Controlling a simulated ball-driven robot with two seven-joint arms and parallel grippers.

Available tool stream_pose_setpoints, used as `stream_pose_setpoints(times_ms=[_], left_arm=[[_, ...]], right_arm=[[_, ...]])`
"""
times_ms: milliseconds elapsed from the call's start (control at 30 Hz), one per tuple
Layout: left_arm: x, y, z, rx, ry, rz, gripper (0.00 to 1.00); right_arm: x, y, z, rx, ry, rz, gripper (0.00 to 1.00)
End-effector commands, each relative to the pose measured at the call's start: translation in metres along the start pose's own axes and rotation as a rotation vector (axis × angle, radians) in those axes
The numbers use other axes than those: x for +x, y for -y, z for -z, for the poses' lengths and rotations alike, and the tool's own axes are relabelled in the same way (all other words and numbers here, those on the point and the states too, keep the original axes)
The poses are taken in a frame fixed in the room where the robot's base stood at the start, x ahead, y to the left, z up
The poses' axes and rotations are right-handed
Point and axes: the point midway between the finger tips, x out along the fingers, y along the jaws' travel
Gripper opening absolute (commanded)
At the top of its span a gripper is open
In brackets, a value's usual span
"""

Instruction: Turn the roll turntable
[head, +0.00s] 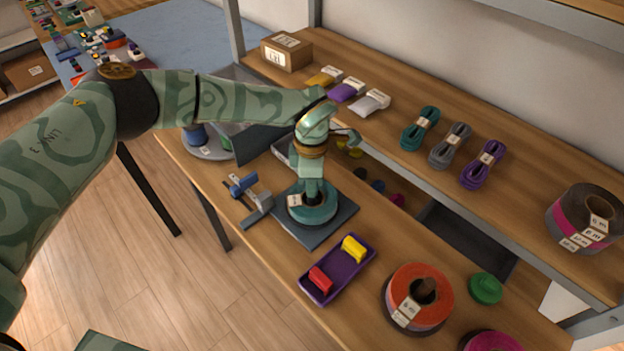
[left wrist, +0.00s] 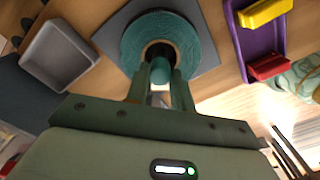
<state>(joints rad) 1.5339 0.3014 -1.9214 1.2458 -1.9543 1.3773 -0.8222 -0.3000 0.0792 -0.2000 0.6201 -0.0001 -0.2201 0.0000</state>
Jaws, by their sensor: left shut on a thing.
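A teal roll (head: 318,214) with a white tag lies on a dark grey square plate (head: 338,221) on the workbench. My left gripper (head: 312,182) points down at the middle of this roll. In the left wrist view, its fingers (left wrist: 160,90) are shut on a small teal knob (left wrist: 160,71) at the roll's dark core. My right gripper is out of view.
A purple tray (head: 330,286) with a red and a yellow spool lies close in front of the plate. A blue and grey clamp (head: 255,199) is left of it. An orange roll (head: 420,296) stands to the right. A raised shelf (head: 400,88) with cord bundles runs behind.

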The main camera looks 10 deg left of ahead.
Motion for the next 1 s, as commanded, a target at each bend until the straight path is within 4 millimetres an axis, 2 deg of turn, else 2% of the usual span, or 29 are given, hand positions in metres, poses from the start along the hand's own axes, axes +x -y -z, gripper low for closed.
stream_pose_setpoints(times_ms=[1000], left_arm=[[-0.0018,-0.002,0.0001,0.505,0.0,-0.005,0.01]], right_arm=[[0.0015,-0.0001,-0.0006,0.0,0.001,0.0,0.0]])
